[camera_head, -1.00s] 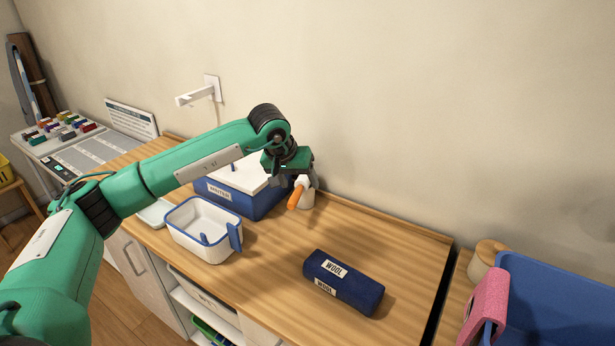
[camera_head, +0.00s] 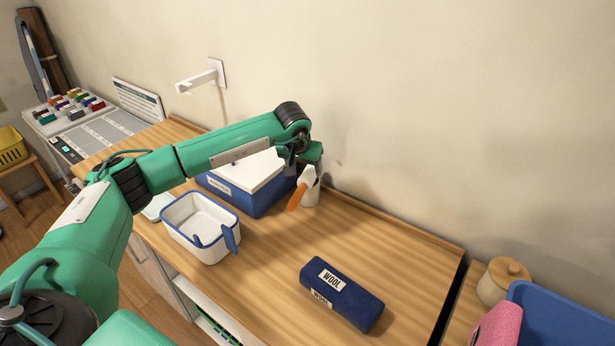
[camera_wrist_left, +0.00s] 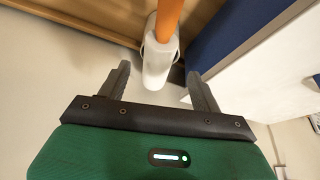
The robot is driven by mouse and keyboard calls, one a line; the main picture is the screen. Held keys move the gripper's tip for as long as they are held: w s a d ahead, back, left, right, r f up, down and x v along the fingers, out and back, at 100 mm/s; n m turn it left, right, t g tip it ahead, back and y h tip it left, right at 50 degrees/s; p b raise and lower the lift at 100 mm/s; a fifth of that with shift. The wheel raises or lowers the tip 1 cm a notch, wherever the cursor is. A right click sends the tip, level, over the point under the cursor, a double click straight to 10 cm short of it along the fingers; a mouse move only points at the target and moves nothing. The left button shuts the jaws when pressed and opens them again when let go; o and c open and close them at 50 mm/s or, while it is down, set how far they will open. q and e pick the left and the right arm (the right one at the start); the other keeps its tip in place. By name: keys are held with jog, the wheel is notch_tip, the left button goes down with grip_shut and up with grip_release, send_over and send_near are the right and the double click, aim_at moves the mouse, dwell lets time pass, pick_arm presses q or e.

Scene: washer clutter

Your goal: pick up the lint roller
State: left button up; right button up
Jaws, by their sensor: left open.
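The lint roller, with an orange handle (camera_head: 297,196) and a white head (camera_head: 311,188), stands near the wall at the back of the wooden counter, right of the blue box. In the left wrist view its white part (camera_wrist_left: 160,62) and orange handle (camera_wrist_left: 170,18) lie ahead of the jaws, roughly midway between them. My left gripper (camera_head: 305,168) is just above and behind it in the head view. In the wrist view the left gripper (camera_wrist_left: 160,80) is open, with nothing held. Whether a finger touches the roller cannot be told. My right gripper is not in view.
A blue box with a white lid (camera_head: 250,205) stands close left of the roller. A white scoop-like bin (camera_head: 184,240) is in front of it. A blue wool pack (camera_head: 350,305) lies at front right. A wall bracket (camera_head: 200,80) sticks out above. The counter's middle is clear.

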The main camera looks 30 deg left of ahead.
aim_at(307, 173)
pick_arm(q)
jog(key=shift+w+f+p, duration=0.35)
jog(key=shift+f+p, duration=0.3)
jog(key=shift+p, duration=0.05)
jog(key=p+x, duration=0.1)
jog(key=x, duration=0.2)
jog(key=shift+w+d+f+p, duration=0.1)
jog(key=shift+w+p, duration=0.1)
jog(key=shift+p, duration=0.1)
jog(key=shift+w+f, duration=0.1)
jog(key=shift+f, duration=0.25)
jog(key=c, duration=1.2)
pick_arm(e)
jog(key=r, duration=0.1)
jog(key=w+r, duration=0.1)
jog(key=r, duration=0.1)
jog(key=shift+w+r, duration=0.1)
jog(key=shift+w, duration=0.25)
pick_arm(q)
jog(key=shift+r, duration=0.1)
